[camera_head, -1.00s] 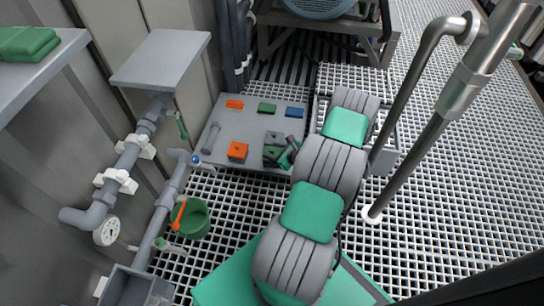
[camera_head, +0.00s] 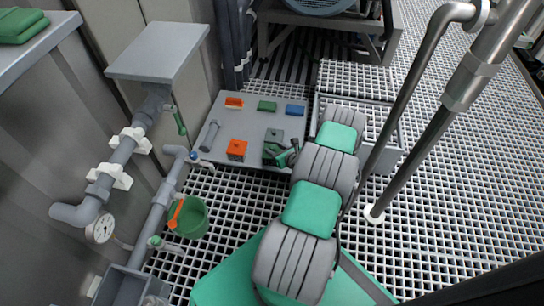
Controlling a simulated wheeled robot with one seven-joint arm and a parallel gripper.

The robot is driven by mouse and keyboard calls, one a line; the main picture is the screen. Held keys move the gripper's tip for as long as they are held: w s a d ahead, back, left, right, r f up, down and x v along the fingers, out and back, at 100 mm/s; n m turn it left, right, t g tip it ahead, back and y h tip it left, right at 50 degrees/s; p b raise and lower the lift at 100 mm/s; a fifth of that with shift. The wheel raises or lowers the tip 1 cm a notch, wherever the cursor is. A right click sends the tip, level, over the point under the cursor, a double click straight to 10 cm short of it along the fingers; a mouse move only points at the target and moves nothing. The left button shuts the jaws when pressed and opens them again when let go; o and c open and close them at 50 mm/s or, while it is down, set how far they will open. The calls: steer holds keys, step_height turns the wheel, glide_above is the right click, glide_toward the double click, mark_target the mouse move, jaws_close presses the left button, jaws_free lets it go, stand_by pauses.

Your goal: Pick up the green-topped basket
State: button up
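A small dark green block-like item (camera_head: 271,154) stands at the front right of the grey panel on the floor. It may be the green-topped basket; its shape is too small to make out. A grey piece (camera_head: 274,136) shows just behind it. My gripper (camera_head: 287,157) appears as a small dark and green shape at the right of this item, close to it or touching. The arm links hide part of the wrist. I cannot tell whether the fingers are open or shut.
On the panel (camera_head: 225,125) are orange, green (camera_head: 267,106) and blue (camera_head: 295,109) blocks behind, and an orange box (camera_head: 236,150). Pipes with a gauge (camera_head: 100,229) run along the left wall. A steel rail (camera_head: 425,155) rises at right.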

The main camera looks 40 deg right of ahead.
jaws_close()
stand_by(1.2)
